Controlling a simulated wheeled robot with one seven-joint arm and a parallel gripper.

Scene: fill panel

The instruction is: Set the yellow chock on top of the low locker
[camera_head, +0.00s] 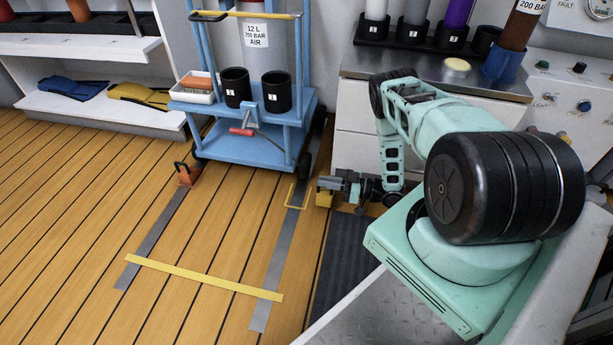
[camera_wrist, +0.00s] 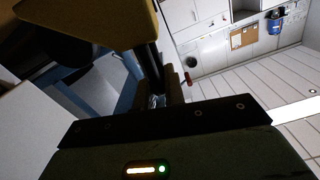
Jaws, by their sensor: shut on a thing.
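My gripper (camera_head: 330,186) hangs low beside the right side of the blue cart, shut on the yellow chock (camera_head: 323,198). The chock appears just above the floor; a small gap cannot be judged. In the wrist view a large yellow-tan block, which looks like the chock (camera_wrist: 95,18), fills the top left, with my dark gripper parts below it. I cannot tell this for certain.
The blue cart (camera_head: 240,148) with a cylinder stands between my arm and the white unit. An orange chock (camera_head: 188,176) sits at the left floor strip. A yellow outline (camera_head: 297,194) marks the right strip. A steel-topped cabinet (camera_head: 430,70) stands behind my arm. The front-left floor is clear.

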